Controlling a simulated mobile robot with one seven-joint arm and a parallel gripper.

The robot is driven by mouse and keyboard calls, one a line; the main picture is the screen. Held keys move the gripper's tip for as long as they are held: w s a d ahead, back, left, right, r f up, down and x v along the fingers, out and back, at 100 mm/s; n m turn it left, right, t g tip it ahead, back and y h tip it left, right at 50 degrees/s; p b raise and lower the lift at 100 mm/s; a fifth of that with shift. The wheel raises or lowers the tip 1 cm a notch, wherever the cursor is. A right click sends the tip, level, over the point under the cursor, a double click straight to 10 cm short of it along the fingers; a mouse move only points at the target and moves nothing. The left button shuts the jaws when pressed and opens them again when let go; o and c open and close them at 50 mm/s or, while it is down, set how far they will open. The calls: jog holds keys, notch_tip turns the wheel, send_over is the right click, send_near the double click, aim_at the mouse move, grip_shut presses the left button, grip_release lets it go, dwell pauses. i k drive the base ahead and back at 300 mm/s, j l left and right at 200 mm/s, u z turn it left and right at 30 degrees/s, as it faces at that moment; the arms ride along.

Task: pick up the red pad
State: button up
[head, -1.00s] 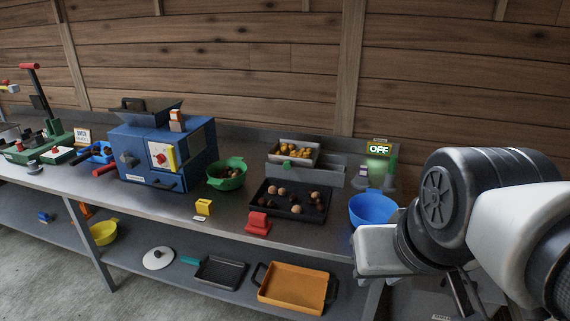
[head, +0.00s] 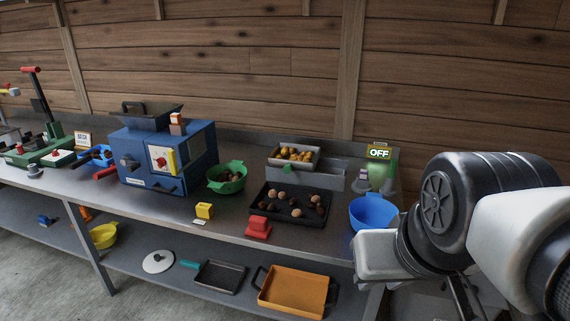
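The red pad (head: 258,228) is a small red block with a raised top. It sits on the grey workbench near its front edge, in front of the black tray. My arm fills the right side of the head view, well to the right of the pad. The fingertips of my gripper cannot be made out, so I cannot tell whether it is open or shut.
The black tray (head: 262,207) with several brown balls lies just behind the pad. A yellow block (head: 204,210) stands to its left and a blue bowl (head: 373,214) to its right. A green bowl (head: 226,178) and a blue machine (head: 137,165) are further left. An orange tray (head: 292,290) is on the lower shelf.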

aim_at(258, 227)
jog(key=i+j+u, duration=0.3)
jog(key=i+j, duration=0.15)
jog(key=i+j+u, duration=0.3)
jog(key=i, duration=0.25)
